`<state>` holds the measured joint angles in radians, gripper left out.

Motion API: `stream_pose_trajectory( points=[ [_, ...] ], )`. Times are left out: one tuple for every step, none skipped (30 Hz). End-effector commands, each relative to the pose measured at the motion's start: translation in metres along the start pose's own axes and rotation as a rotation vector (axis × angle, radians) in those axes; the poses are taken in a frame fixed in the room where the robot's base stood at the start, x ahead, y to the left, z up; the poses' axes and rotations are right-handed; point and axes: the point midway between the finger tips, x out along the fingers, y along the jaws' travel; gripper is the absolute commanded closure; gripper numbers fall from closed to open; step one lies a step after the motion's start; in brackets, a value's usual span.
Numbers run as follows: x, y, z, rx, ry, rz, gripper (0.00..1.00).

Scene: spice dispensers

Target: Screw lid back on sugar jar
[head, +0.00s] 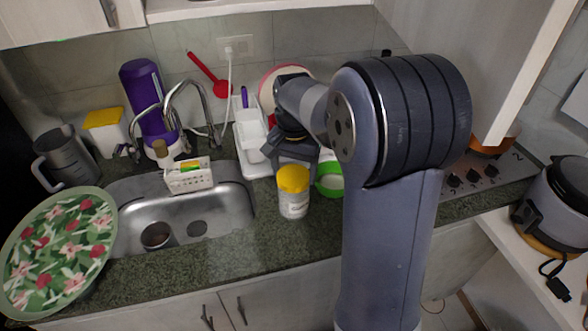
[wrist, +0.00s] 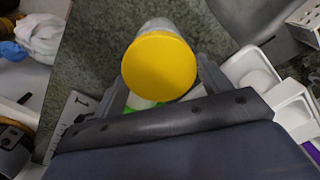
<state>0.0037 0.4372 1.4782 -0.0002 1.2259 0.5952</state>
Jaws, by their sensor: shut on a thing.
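The sugar jar (head: 293,207) is a pale jar standing on the dark green countertop, right of the sink. Its round yellow lid (head: 293,178) sits on top, and the frames do not show how tightly it is seated. My gripper (head: 291,166) reaches the lid from behind. In the wrist view, the yellow lid (wrist: 158,66) lies between my two fingers, which are shut on it. The jar body (wrist: 160,25) shows beyond the lid, partly hidden.
A white rack (head: 250,145) is behind to the left. The steel sink (head: 235,205) with a white caddy (head: 188,178) lies left. Some counter in front of the jar is clear.

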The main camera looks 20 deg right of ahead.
Motion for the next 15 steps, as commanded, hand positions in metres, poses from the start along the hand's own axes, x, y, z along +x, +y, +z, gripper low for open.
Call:
stream_pose_trajectory(
  points=[
    [-0.0001,0.0,0.0,0.0,0.0,0.0,0.51],
    [-0.0002,0.0,0.0,0.001,0.0,0.0,0.51],
    [-0.0003,0.0001,0.0,0.009,0.0,0.0,0.51],
    [-0.0005,0.0001,0.0001,0.02,0.0,0.0,0.51],
    [-0.0007,0.0002,0.0001,0.038,0.0,0.0,0.51],
    [-0.001,0.0003,0.0001,0.071,0.0,0.0,0.51],
    [-0.0012,0.0004,0.0002,0.103,0.0,0.0,0.51],
    [-0.0013,0.0005,0.0003,0.137,-0.001,0.0,0.51],
    [-0.0012,0.0007,0.0004,0.186,-0.001,0.001,0.51],
    [-0.0012,0.0008,0.0005,0.221,-0.001,0.001,0.51],
    [-0.0011,0.001,0.0006,0.256,-0.001,0.001,0.51],
    [-0.001,0.0012,0.0007,0.303,-0.001,0.001,0.51],
    [-0.0009,0.0013,0.0007,0.338,-0.001,0.001,0.51],
    [-0.0008,0.0013,0.0007,0.373,-0.001,0.001,0.51],
    [-0.0008,0.0014,0.0007,0.419,-0.001,0.001,0.51]
  ],
)
